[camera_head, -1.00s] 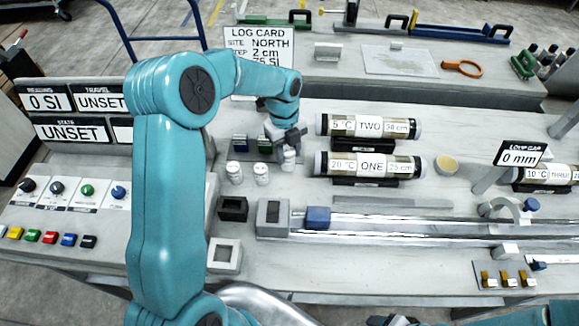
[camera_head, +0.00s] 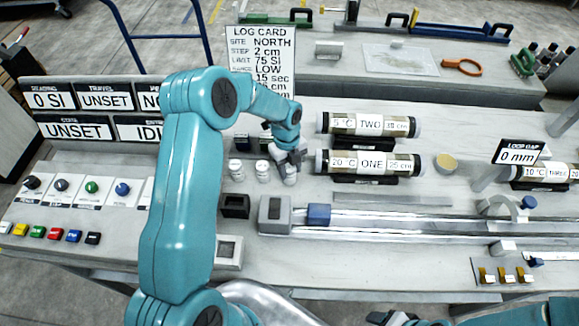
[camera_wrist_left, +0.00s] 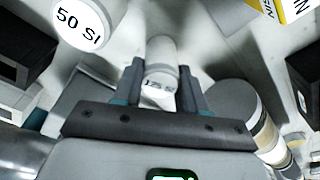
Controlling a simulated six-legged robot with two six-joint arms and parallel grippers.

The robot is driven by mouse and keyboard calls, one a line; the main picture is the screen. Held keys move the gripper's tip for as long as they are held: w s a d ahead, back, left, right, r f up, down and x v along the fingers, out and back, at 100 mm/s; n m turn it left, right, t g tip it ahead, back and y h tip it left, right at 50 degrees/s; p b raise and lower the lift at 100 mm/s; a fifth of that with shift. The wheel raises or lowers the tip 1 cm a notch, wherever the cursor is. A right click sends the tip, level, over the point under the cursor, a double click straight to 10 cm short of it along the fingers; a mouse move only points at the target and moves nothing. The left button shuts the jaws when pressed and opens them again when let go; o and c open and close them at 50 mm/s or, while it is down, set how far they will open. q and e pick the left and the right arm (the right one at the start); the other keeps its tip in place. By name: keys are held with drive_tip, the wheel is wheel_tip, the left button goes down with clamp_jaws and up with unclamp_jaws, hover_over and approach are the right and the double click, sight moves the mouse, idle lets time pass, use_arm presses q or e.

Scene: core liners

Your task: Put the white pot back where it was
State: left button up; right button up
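A white pot (camera_head: 289,178) is held between the fingers of my left gripper (camera_head: 290,160), right of two other white pots. In the left wrist view the held pot (camera_wrist_left: 161,60) shows between the two fingers (camera_wrist_left: 160,88), its printed label partly hidden. The pot's base is close to the bench top; I cannot tell whether it touches. The two other pots (camera_head: 237,170) (camera_head: 262,171) stand in a row beside it. One pot lid in the left wrist view reads 50 SI (camera_wrist_left: 82,22). Dark parts at the bottom edge look like my right gripper (camera_head: 397,318), mostly cut off.
Core liner ONE (camera_head: 370,163) lies on its stand just right of the held pot, with liner TWO (camera_head: 368,124) behind it. A black square holder (camera_head: 235,206) and the rail's grey end block (camera_head: 274,215) stand in front. The log card (camera_head: 262,55) is behind.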

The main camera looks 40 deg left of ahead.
use_arm(q)
drive_tip(key=o, duration=0.4)
drive_tip(key=shift+o, duration=0.2)
drive_tip(key=shift+w+f, duration=0.1)
drive_tip(key=shift+r+p, duration=0.25)
drive_tip(key=shift+p, duration=0.05)
drive_tip(key=shift+a+r, duration=0.1)
drive_tip(key=shift+r, duration=0.25)
wheel_tip(320, 180, up, 11)
drive_tip(key=a+b, duration=0.1)
drive_tip(key=b, duration=0.1)
drive_tip(key=shift+w+r, duration=0.15)
drive_tip(key=shift+w, duration=0.1)
drive_tip(key=shift+a, duration=0.1)
